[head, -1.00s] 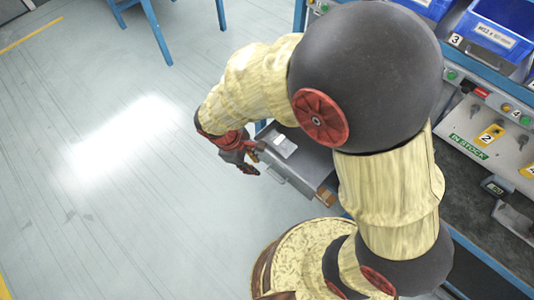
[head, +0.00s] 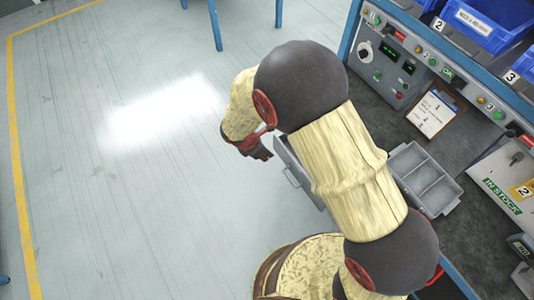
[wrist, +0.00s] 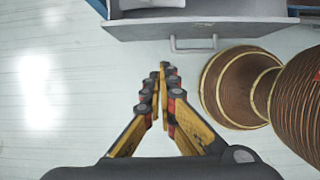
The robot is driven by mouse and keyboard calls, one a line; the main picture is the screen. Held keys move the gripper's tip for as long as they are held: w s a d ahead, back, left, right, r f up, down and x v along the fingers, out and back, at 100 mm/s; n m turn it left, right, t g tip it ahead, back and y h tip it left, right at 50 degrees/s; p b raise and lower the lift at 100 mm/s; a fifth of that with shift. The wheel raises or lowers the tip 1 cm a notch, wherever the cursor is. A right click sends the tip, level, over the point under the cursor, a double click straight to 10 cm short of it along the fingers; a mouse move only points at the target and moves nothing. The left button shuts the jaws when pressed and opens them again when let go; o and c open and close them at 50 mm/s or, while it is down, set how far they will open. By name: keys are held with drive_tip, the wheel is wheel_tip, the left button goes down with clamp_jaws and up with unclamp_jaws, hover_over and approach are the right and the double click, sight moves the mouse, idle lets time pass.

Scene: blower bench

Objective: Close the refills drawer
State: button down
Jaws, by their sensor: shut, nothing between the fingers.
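A grey drawer (head: 303,172) stands out from the bench, open, with a bar handle on its front. My arm hides much of it in the head view, and no name label can be read. In the wrist view its front (wrist: 245,30) and handle (wrist: 194,45) cross the top, with part of a pale item (wrist: 150,4) inside. My gripper (head: 262,155) is beside the drawer's front end in the head view. In the wrist view my gripper (wrist: 164,67) has its fingertips together, empty, a little short of the handle and left of its middle, apparently not touching it.
A grey divided tray (head: 425,178) rests on the bench right of my arm. A clipboard (head: 432,114), control panel (head: 390,65) and blue bins (head: 480,22) are along the back. The floor (head: 120,190) left of the drawer is clear.

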drive_tip(key=w+d+f+b, duration=0.3)
drive_tip(key=d+f, duration=0.2)
drive_tip(key=f, duration=0.1)
drive_tip(key=shift+w+d, duration=0.15)
drive_tip(key=shift+w, duration=0.1)
drive_tip(key=w+d+p, duration=0.1)
drive_tip(key=w+d, duration=0.2)
drive_tip(key=d, duration=0.1)
drive_tip(key=w+d+p, duration=0.1)
drive_tip(key=w+d, duration=0.2)
drive_tip(key=d, duration=0.2)
drive_tip(key=w+d+p, duration=0.2)
drive_tip(key=w+d, duration=0.1)
drive_tip(key=d, duration=0.1)
drive_tip(key=shift+d, duration=0.2)
idle(0.3)
